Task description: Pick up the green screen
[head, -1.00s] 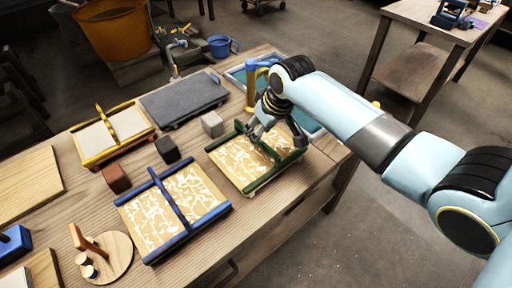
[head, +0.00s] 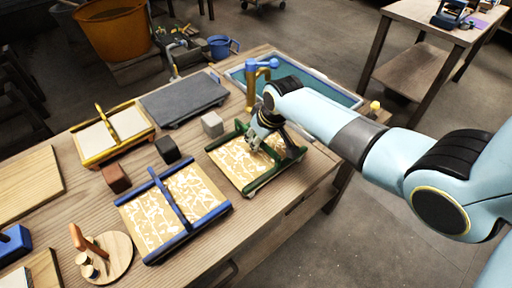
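The green screen (head: 233,163) lies flat on the wooden table, a patterned tan panel with green bars at its sides and across it. My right gripper (head: 262,148) points down over its middle, at the green crossbar. The fingers are small and dark here, and I cannot tell whether they are closed on the bar. The arm and gripper hide part of the screen's far right side. My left gripper is not in view.
A blue-barred screen (head: 160,216) lies close on the left. A sink (head: 325,90) with a blue-and-tan tap (head: 252,82) is at the back right.

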